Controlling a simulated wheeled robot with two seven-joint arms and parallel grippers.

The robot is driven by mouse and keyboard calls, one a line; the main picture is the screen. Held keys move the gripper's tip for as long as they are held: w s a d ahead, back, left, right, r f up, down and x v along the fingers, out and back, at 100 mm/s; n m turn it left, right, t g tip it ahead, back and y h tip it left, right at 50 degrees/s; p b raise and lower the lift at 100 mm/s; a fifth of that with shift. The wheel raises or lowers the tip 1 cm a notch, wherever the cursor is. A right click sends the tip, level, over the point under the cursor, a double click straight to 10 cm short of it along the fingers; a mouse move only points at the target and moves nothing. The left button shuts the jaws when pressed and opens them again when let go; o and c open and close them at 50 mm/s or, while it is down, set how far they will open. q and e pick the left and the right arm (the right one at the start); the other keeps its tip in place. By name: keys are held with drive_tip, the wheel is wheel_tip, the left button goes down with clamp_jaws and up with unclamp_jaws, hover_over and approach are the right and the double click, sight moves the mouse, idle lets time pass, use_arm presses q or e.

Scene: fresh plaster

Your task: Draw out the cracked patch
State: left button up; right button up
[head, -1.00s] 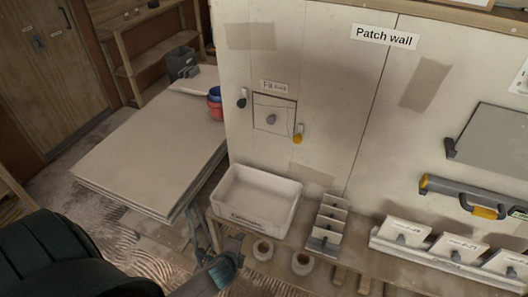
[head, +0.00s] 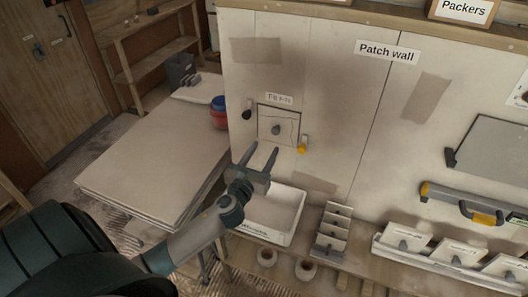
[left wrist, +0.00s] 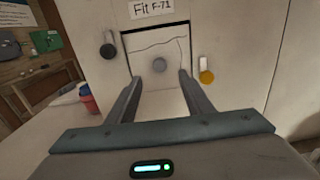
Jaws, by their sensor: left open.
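The cracked patch (head: 282,123) is a pale square panel set in a dark-edged opening in the patch wall, with a round grey knob (head: 276,129) at its middle. In the left wrist view the patch (left wrist: 172,91) shows a crack line near its top, under a label "Fit F-71". A black-knobbed catch (head: 247,110) is at its left and a yellow-ended catch (head: 303,144) at its right. My left gripper (head: 261,153) is open and empty, below and in front of the patch. In the left wrist view its fingers (left wrist: 158,82) point toward the knob, apart from it. My right gripper is not in view.
A white tub (head: 290,239) stands below the patch, partly behind my left gripper. A rack of plates (head: 333,229) and a tray of knobbed patches (head: 380,250) are to the right. A board-topped table (head: 150,155) with red and blue tubs (head: 218,117) is at left.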

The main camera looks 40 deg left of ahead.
sight(275, 132)
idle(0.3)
use_arm(q)
drive_tip(key=shift+b+x, duration=1)
drive_tip(key=shift+x, duration=4.3)
drive_tip(key=shift+a, duration=0.1)
drive_tip(key=c, duration=1.1)
drive_tip(key=shift+r, duration=0.1)
drive_tip(key=shift+s+p, duration=0.1)
drive_tip(key=shift+p, duration=0.2)
